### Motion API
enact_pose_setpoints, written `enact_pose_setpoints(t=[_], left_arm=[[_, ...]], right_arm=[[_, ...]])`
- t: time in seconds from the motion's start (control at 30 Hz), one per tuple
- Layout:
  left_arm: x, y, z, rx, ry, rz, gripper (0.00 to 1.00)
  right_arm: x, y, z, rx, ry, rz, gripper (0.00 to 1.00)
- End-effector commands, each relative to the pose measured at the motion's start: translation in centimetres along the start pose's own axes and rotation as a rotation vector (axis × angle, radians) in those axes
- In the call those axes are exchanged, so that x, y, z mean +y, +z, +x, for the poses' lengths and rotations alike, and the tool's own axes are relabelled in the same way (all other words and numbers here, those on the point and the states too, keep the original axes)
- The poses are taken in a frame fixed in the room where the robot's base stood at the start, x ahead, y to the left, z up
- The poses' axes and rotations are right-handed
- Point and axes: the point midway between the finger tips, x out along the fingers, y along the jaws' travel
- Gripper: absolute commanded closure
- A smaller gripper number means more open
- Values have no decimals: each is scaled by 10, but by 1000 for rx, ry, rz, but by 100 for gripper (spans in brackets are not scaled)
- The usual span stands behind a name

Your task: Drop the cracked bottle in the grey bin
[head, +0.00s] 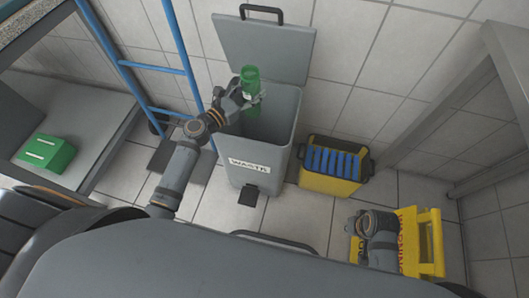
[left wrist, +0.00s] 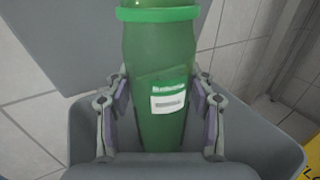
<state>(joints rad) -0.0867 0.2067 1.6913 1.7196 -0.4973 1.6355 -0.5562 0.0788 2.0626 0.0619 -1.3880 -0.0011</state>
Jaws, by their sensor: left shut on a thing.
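The green bottle (head: 250,77) is held by my left gripper (head: 254,98) over the open top of the grey bin. In the left wrist view the bottle (left wrist: 158,60) stands between both fingers (left wrist: 160,117), with a white and green label facing me. I cannot make out a crack in it. The grey bin (head: 254,184) has a "WASTE" label and a pedal on its front, and its lid (head: 264,47) stands raised at the back. The bin's rim (left wrist: 262,150) shows below the bottle in the left wrist view. My right gripper is not clearly in view.
A yellow box with blue contents (head: 330,186) stands right of the bin. A yellow warning sign (head: 428,243) is at the lower right, partly behind my right arm. A blue ladder frame (head: 150,66) and a green box (head: 45,153) on a shelf are at the left.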

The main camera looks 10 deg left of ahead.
Motion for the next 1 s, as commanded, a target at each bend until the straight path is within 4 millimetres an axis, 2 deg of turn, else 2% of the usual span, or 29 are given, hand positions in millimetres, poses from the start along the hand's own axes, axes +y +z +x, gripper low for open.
enact_pose_setpoints(t=[0.03,0.07,0.23,0.53,0.67,0.77,0.9,1.0], left_arm=[[0,0,0,0,0,0,76],[0,0,0,0,0,0,43],[0,0,0,0,0,0,20],[0,0,0,0,0,0,19],[1,-2,-10,4,1,2,19],[0,-2,-30,6,-2,3,19],[0,-2,-69,8,-3,3,19],[0,-2,-88,7,-3,4,19]], right_arm=[[0,0,0,0,0,0,100],[0,0,0,0,0,0,100],[0,0,0,0,0,0,100],[0,0,1,0,0,0,100],[0,0,1,0,0,0,100],[0,0,1,0,0,0,100],[0,0,1,0,0,0,100],[0,0,1,0,0,0,100]])
